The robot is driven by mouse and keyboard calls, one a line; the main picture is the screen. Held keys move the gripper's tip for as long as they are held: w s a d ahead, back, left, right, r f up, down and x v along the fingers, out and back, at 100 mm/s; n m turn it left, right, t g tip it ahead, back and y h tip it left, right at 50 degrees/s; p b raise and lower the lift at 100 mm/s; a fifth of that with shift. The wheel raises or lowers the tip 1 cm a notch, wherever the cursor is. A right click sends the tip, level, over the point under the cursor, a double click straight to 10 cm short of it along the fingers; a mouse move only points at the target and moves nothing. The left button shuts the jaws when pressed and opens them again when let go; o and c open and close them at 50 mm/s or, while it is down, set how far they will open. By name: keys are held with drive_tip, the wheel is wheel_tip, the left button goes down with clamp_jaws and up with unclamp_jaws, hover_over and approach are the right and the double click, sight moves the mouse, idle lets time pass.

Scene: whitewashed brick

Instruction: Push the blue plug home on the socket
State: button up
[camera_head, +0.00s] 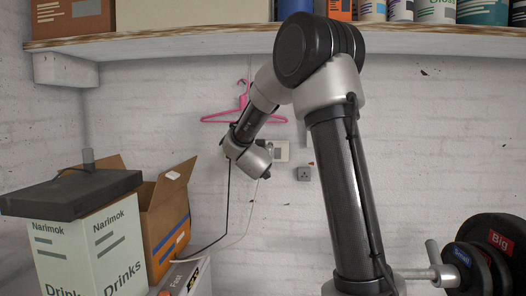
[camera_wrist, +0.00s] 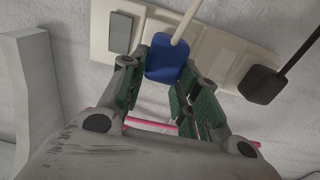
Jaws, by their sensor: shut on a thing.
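The blue plug (camera_wrist: 167,62) is between the fingertips of my gripper (camera_wrist: 165,75) in the wrist view, and the gripper is shut on it. A cream cord (camera_wrist: 186,22) leads up from the plug. The plug is in front of the cream socket panel (camera_wrist: 218,46) on the wall. I cannot tell how far its pins are in, as its far side is hidden.
A black plug (camera_wrist: 261,84) with a black cord sits on the panel, to the right of my gripper. A pink hanger (camera_head: 243,104) hangs on the wall behind my arm. A shelf (camera_head: 190,41) runs above.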

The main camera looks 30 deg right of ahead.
drive_tip(key=shift+w+d, duration=0.25)
drive_tip(key=shift+w, duration=0.1)
drive_tip(key=o, duration=1.1)
drive_tip(key=v, duration=1.2)
